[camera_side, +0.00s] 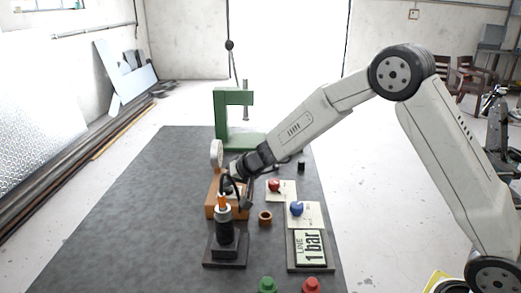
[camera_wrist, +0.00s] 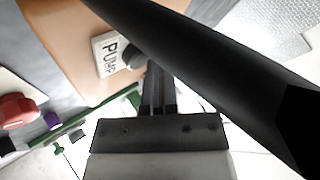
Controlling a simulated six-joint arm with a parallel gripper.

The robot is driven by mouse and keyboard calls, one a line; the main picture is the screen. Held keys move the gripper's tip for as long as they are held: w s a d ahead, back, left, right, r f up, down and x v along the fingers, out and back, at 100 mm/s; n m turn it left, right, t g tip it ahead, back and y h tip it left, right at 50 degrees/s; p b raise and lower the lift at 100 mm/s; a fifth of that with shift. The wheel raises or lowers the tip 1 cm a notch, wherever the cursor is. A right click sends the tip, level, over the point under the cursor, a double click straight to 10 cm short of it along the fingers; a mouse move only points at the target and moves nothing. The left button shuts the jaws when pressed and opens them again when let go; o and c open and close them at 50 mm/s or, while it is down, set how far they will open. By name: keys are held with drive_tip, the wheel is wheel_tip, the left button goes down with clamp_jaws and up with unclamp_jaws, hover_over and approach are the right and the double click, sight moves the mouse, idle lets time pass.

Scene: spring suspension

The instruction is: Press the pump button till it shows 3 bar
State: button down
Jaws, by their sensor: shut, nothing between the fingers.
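The line display (camera_side: 309,247) reads "1 bar" on a pale green plate at the front right of the bench. In the wrist view, a white label reading "PUMP" (camera_wrist: 105,50) lies on an orange-brown block (camera_wrist: 75,20). A dark round button (camera_wrist: 133,56) sits beside the label. My gripper (camera_wrist: 157,75) is shut and empty, with its fingertips close to the button; I cannot tell whether they touch it. In the side view, my gripper (camera_side: 236,187) is low over the orange-brown block (camera_side: 212,208), and the button is hidden there.
A white round gauge (camera_side: 216,153) and a green frame (camera_side: 221,115) stand behind. Red (camera_side: 274,186) and blue (camera_side: 297,209) knobs are at right. The bench's left side is clear.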

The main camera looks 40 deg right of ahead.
sight(228, 189)
drive_tip(key=shift+s+f, duration=0.1)
drive_tip(key=shift+f, duration=0.25)
idle(0.3)
drive_tip(key=shift+r, duration=1.3)
drive_tip(key=shift+r, duration=0.15)
drive_tip(key=shift+r, duration=2.4)
drive_tip(key=s+d+f+n+g+h, duration=0.1)
drive_tip(key=s+d+f+g, duration=0.1)
drive_tip(key=s, duration=0.8)
drive_tip(key=s+d+f+n+g+h, duration=0.1)
drive_tip(key=s+d+f+n+g, duration=0.1)
drive_tip(key=s, duration=0.8)
drive_tip(key=s+d+f+n+g+h, duration=0.1)
drive_tip(key=s+f, duration=0.3)
drive_tip(key=s, duration=0.6)
drive_tip(key=shift+s+d+n+g, duration=0.2)
drive_tip(key=shift+d+n+g, duration=0.2)
drive_tip(key=shift+d+g, duration=0.15)
